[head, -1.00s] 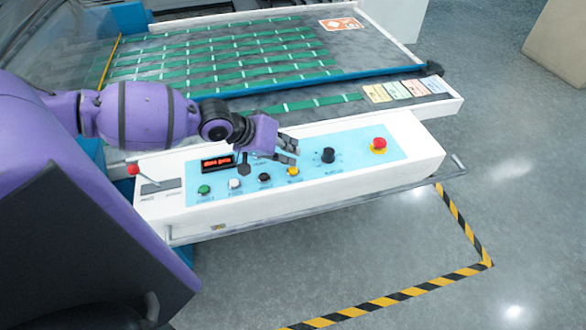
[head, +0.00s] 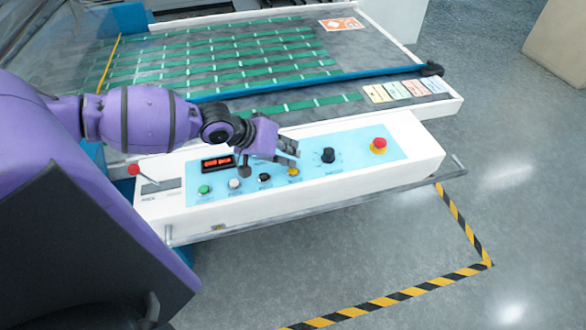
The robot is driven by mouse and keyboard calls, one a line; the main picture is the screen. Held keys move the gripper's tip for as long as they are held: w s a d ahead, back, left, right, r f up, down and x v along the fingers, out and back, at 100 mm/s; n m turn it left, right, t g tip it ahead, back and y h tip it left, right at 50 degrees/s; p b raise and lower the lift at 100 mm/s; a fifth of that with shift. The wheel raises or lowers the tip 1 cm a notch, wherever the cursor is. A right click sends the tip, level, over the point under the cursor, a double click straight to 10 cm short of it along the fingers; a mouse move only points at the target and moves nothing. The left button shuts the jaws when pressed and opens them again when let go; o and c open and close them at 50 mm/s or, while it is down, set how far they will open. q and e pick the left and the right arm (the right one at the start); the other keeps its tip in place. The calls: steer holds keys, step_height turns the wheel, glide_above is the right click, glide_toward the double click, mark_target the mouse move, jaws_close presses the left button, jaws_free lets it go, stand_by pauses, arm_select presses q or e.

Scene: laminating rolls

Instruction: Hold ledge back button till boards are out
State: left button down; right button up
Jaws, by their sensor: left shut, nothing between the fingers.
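The white control panel (head: 416,173) with a light blue face lies across the middle of the head view. Along its front it has a green button (head: 204,189), a white button (head: 233,184), a black button (head: 264,178) and a yellow button (head: 293,172). Their labels are too small to read. My left gripper (head: 288,157) is shut and empty, over the panel just behind the yellow button. I cannot tell whether its fingertips touch the panel. Green strips that look like the boards (head: 210,75) lie in rows on the bed behind. My right gripper is not in view.
A black knob (head: 328,155) and a red mushroom button (head: 379,145) are right of the gripper. A red display (head: 217,163) and a red-tipped lever (head: 134,170) are at left. A metal rail (head: 320,207) runs along the front. Striped floor tape (head: 410,292) borders clear floor.

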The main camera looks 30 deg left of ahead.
arm_select(q)
steer(key=shift+f, duration=0.1)
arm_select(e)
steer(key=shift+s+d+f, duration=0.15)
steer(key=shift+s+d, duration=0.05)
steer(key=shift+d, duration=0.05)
arm_select(q)
steer(key=shift+f, duration=0.4)
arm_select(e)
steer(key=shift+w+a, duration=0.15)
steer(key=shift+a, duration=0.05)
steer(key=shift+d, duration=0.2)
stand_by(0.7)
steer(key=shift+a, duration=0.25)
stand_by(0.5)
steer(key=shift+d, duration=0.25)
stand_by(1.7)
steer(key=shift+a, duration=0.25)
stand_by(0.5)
arm_select(q)
steer(key=shift+r, duration=0.1)
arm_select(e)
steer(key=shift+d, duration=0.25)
arm_select(q)
steer(key=shift+r+p, duration=0.4)
steer(key=shift+r, duration=0.4)
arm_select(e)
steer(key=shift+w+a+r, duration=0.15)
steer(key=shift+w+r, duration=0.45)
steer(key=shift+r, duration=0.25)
